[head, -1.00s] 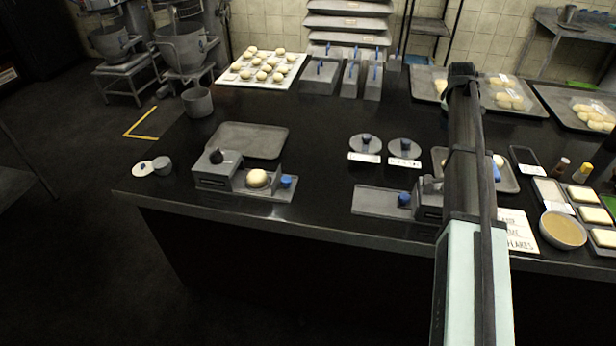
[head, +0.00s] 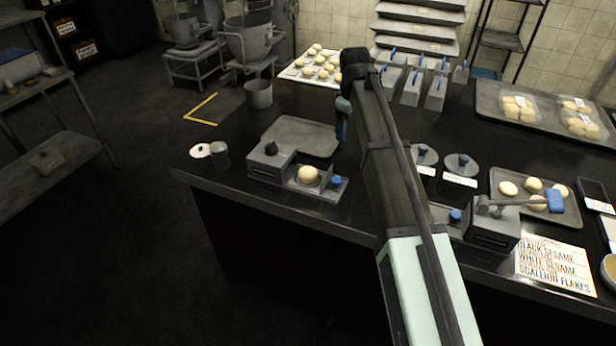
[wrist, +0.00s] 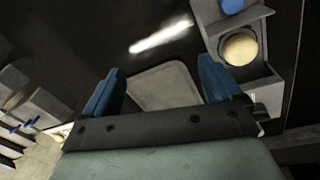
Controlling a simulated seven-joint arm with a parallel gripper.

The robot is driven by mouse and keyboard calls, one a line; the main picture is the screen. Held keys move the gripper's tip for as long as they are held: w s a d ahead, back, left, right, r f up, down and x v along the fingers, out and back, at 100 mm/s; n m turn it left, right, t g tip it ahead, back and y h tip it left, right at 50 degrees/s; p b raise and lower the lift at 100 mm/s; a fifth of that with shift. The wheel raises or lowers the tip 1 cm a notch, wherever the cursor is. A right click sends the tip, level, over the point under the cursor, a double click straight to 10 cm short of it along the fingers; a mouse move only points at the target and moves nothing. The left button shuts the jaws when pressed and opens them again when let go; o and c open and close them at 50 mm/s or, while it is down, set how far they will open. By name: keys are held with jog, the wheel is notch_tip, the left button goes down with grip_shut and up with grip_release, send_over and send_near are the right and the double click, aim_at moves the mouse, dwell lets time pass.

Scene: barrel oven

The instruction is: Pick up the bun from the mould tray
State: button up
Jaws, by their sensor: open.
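The bun (head: 308,175) is pale and round. It sits in the grey mould tray (head: 328,190) of a small press device near the front left edge of the dark counter. In the wrist view the bun (wrist: 240,49) shows at the upper right, in its tray (wrist: 266,82), outside the space between my fingers. My gripper (head: 342,130) hangs above the counter, behind and to the right of the bun in the head view. In the wrist view my gripper (wrist: 160,65) has its two blue fingers wide apart, with nothing between them.
A flat grey tray (head: 300,135) lies empty behind the press. A blue knob (head: 336,182) stands right of the bun, and a grey block (head: 266,165) stands left. A second press (head: 492,224) is on the right, partly behind my arm.

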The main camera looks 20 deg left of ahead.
jog(key=r+n+g, duration=0.1)
send_over(306, 169)
notch_tip(306, 169, down, 9)
jog(key=shift+r, duration=0.2)
jog(key=shift+d+f, duration=0.1)
jog(key=shift+f, duration=2.45)
jog(key=shift+c, duration=0.4)
jog(key=c, duration=1.2)
